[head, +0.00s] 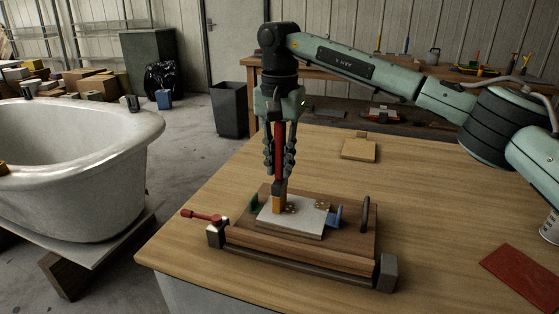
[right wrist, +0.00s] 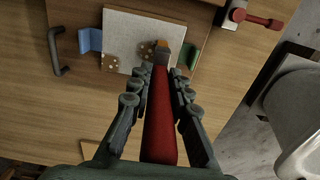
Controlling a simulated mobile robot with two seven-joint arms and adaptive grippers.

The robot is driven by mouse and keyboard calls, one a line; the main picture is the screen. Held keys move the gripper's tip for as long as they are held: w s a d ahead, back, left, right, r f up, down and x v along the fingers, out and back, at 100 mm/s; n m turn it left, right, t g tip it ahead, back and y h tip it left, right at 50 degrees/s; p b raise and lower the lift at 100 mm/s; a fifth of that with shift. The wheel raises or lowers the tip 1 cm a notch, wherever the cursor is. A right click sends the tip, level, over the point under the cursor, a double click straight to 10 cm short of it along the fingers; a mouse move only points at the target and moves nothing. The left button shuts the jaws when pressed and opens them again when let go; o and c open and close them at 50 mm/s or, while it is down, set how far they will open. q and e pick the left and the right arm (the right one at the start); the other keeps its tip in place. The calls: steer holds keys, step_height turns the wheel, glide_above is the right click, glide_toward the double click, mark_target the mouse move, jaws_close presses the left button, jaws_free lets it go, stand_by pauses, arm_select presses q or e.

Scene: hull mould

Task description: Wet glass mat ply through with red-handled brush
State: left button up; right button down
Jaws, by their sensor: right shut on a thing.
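My right gripper (head: 281,165) points straight down over the table and is shut on the brush's red handle (head: 277,148). In the right wrist view the red handle (right wrist: 160,125) lies between the fingers. The brush is upright, and its orange-yellow bristle end (head: 278,204) is at the pale mat ply (head: 290,222), near its left back part; it seems to touch. The bristle end also shows in the right wrist view (right wrist: 162,43). Brown dotted patches (right wrist: 111,66) show on the pale mat (right wrist: 135,25). My left gripper is out of view.
The mat lies on a brown wooden fixture (head: 255,235) with a green block (head: 254,202), a blue block (head: 335,216), a dark handle (head: 365,214) and a red-handled clamp (head: 200,216). A red sheet (head: 522,275) lies right. A white tub (head: 80,170) stands left.

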steer(key=shift+r, duration=0.7)
steer(key=shift+s+d+f, duration=0.1)
steer(key=shift+s, duration=0.2)
steer(key=s, duration=0.1)
steer(key=s+d+b, duration=0.1)
steer(key=s+b, duration=0.1)
steer(key=s, duration=0.1)
steer(key=shift+d, duration=0.3)
steer(key=shift+f+b, duration=0.5)
steer(key=shift+f, duration=0.15)
stand_by(0.3)
